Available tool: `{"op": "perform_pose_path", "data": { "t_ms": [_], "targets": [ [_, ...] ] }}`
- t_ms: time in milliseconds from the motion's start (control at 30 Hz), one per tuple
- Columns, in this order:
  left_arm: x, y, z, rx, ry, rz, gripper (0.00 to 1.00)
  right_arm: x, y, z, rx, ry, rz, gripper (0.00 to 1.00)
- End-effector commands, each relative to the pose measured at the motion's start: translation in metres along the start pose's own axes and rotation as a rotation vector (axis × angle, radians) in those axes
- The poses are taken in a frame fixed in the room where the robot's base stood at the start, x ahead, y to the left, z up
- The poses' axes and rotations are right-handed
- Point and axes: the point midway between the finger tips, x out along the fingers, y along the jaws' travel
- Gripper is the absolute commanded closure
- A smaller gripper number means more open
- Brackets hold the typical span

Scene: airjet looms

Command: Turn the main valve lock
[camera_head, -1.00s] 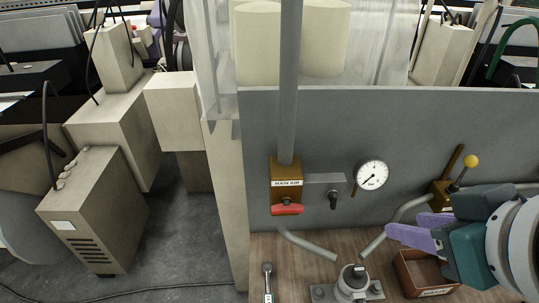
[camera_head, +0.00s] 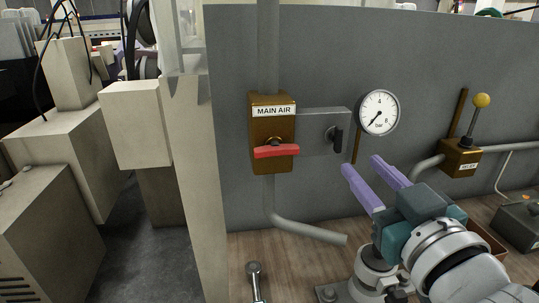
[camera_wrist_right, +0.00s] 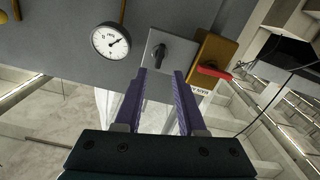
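The main air valve is a brass-coloured block (camera_head: 272,120) labelled MAIN AIR, with a red bar handle (camera_head: 276,151) lying level across it. Joined to its right is a grey plate (camera_head: 312,122) with a small black lock knob (camera_head: 337,138), upright. My right gripper (camera_head: 365,172) is open and empty, below and right of the knob, its purple fingers pointing up and left. In the right wrist view the black knob (camera_wrist_right: 160,54) shows beyond and between the open fingertips (camera_wrist_right: 160,75), apart from them. The red handle (camera_wrist_right: 214,72) is to its right. My left gripper is out of view.
A pressure gauge (camera_head: 379,112) is just right of the plate. A yellow-knobbed lever (camera_head: 482,101) stands on a brass block further right. A wooden bench (camera_head: 305,265) with a wrench (camera_head: 256,280) and a metal fitting (camera_head: 372,273) lies below.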

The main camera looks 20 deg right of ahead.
Motion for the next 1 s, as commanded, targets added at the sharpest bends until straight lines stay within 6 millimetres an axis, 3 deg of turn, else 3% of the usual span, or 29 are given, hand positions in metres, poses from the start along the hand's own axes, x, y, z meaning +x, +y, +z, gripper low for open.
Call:
{"op": "perform_pose_path", "data": {
  "t_ms": [633,1000],
  "targets": [
    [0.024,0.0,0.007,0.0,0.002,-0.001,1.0,0.075,0.0,0.001,-0.002,0.001,0.0,0.61],
    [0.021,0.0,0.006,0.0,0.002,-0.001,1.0,0.076,0.001,-0.001,-0.001,-0.002,0.0,0.61]
  ]
}}
